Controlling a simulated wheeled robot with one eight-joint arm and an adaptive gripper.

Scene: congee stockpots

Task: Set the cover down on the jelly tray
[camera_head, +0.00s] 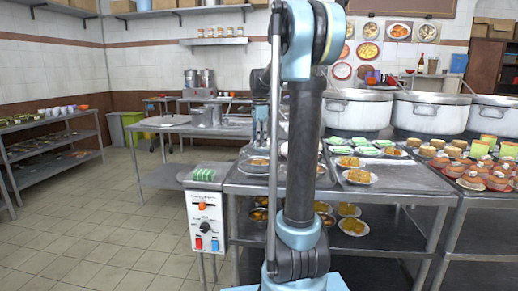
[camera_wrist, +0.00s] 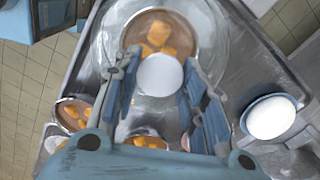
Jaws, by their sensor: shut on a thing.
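The cover (camera_wrist: 160,76) shows in the wrist view as a pale round knob on a clear, wide rim. My gripper (camera_wrist: 158,68) has its two fingers on either side of the knob and is shut on the cover. Below the cover is the jelly tray (camera_wrist: 132,38), a round brownish dish with orange pieces, seen partly through the clear rim. I cannot tell whether the cover touches the tray. In the head view my gripper (camera_head: 259,140) is small, above a round dish (camera_head: 258,161) at the left of the metal counter; my arm hides part of this area.
In the wrist view, dishes with orange pieces (camera_wrist: 72,114) sit at lower left and a white oval thing in a blue bowl (camera_wrist: 270,117) at right. Large pots (camera_head: 432,113) and crowded plates fill the right counter. A control box (camera_head: 205,222) stands at the counter's left.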

